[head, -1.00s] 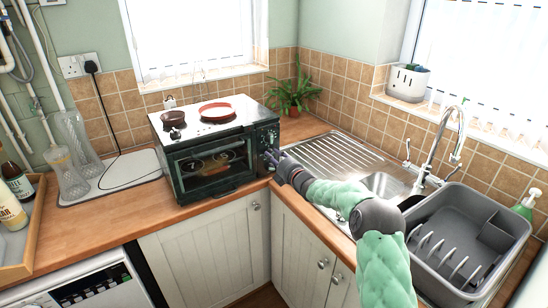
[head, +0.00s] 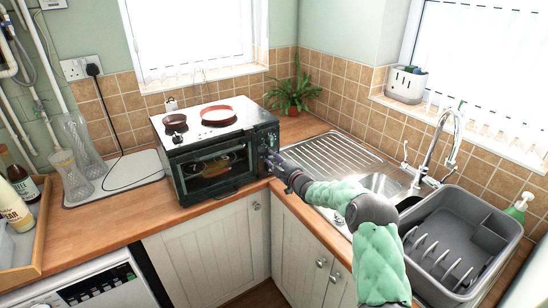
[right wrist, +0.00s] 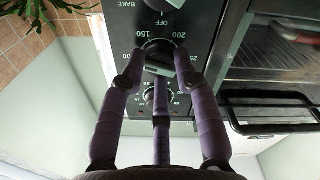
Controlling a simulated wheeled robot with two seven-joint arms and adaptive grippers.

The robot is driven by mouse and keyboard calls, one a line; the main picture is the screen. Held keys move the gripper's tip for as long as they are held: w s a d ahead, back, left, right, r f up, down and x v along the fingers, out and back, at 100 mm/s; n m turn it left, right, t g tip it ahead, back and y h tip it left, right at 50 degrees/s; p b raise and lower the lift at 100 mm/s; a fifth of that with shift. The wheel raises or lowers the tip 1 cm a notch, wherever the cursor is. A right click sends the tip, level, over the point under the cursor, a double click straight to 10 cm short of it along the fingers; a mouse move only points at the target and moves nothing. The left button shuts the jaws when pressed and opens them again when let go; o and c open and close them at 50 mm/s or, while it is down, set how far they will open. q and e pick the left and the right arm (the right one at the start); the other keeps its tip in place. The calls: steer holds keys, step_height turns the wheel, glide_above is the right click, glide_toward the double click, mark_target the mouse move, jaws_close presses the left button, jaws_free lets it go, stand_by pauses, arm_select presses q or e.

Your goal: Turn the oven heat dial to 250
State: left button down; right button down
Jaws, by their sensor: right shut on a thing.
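The black mini oven (head: 203,173) stands on the wooden counter with its control panel on its right side. In the right wrist view, which sees the panel upside down, the heat dial (right wrist: 158,58) is a dark round knob ringed by white numbers, with 150 and 200 readable and others partly covered. My right gripper (right wrist: 159,66) has its purple fingers closed around this dial. In the head view my right gripper (head: 269,157) reaches the panel from the right. The dial's exact setting is hard to read behind the fingers. My left gripper is not in view.
Another knob marked OFF and BAKE (right wrist: 164,4) and a further dial (right wrist: 157,97) sit on the same panel. The oven door handle (right wrist: 272,128) is close to the fingers. A sink (head: 380,184), grey dish rack (head: 452,258) and potted plant (head: 291,92) are nearby.

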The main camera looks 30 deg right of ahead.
steer(key=m+p, duration=0.2)
steer(key=m, duration=0.2)
steer(key=shift+m, duration=0.4)
steer(key=m+p, duration=0.1)
steer(key=m, duration=0.2)
steer(key=shift+m, duration=0.3)
steer(key=m+p, duration=0.2)
steer(key=m, duration=0.2)
steer(key=shift+m, duration=0.3)
steer(key=m+p, duration=0.1)
steer(key=m, duration=0.2)
steer(key=shift+m+p, duration=0.3)
steer(key=m+p, duration=0.1)
steer(key=m, duration=0.2)
steer(key=shift+m, duration=0.3)
steer(key=m+p, duration=0.1)
steer(key=m, duration=0.3)
steer(key=shift+m+p, duration=0.3)
steer(key=m+p, duration=0.1)
steer(key=m, duration=0.3)
steer(key=shift+m+p, duration=0.4)
steer(key=shift+m, duration=1.4)
steer(key=shift+f, duration=0.1)
